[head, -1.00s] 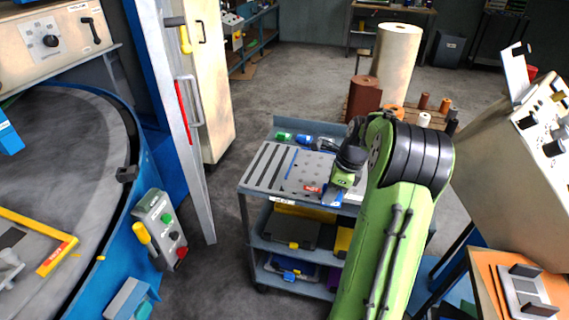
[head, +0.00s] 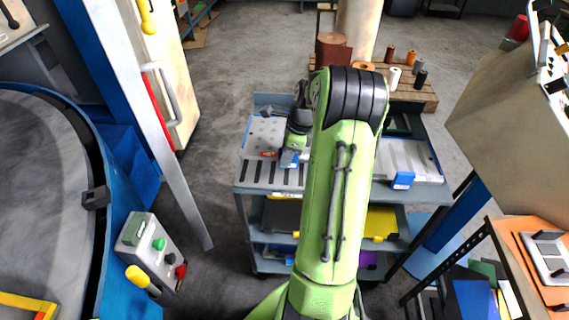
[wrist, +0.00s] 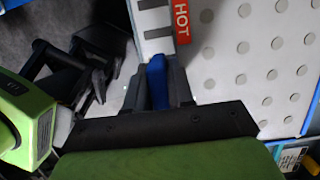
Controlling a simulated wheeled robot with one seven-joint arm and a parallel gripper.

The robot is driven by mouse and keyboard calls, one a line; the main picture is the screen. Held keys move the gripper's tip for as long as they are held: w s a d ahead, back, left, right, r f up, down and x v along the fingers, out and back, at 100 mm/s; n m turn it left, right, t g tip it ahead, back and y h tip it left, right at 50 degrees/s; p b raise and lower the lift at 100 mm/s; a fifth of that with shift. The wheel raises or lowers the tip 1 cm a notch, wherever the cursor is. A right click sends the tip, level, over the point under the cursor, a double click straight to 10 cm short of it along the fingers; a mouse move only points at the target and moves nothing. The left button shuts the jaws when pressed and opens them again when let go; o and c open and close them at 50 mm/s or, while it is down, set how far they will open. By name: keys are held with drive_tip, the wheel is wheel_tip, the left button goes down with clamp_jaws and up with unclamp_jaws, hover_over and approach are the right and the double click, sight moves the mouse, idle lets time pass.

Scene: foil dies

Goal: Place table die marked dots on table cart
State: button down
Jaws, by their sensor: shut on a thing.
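The dotted die (head: 265,135) is a pale plate with grey dots and a red HOT label. In the head view it sits over the left of the cart top, covering the rear of the slotted surface (head: 262,173). I cannot tell if it rests on the cart or is slightly above. My gripper (head: 289,158) is shut on its blue handle at the front edge. In the wrist view my gripper (wrist: 157,90) grips the blue handle (wrist: 157,72), with the dotted plate (wrist: 250,60) to its right. The table cart (head: 245,212) has lower shelves. My arm hides its middle.
Another die with a blue handle (head: 403,180) lies at the cart top's right. A grey-white machine door (head: 150,120) and a button box (head: 150,250) stand left. A pallet (head: 420,97) with rolls is behind. A slanted control console (head: 505,130) is at right.

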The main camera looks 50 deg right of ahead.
drive_tip(key=x, duration=0.3)
drive_tip(key=b+x, duration=0.1)
drive_tip(key=x, duration=0.1)
drive_tip(key=shift+s+d+f, duration=0.2)
drive_tip(key=shift+s+d, duration=0.15)
drive_tip(key=shift+d, duration=0.05)
drive_tip(key=shift+f, duration=0.1)
drive_tip(key=c, duration=1)
unclamp_jaws()
drive_tip(key=shift+s, duration=0.1)
